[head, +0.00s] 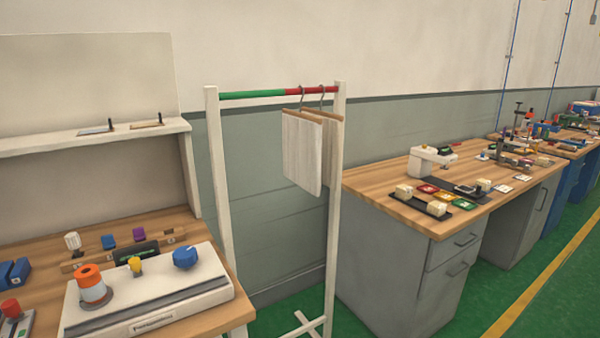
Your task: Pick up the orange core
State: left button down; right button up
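An orange and white cylinder (92,285) with a hole in its top stands upright at the left end of a white device (150,305) on the near left bench. It looks like the orange core. A small yellow piece (135,265) and a blue knob-like piece (185,257) are on the same device, to its right. Neither of my grippers is in view.
A white rack (218,180) with hanging boards (302,150) stands right of the near bench (215,235). A wooden rail (110,258) with small coloured pieces lies behind the device. Blue blocks (14,272) are at the left edge. Another workbench (370,190) stands right.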

aim_at(91, 285)
jog(key=u, duration=1.25)
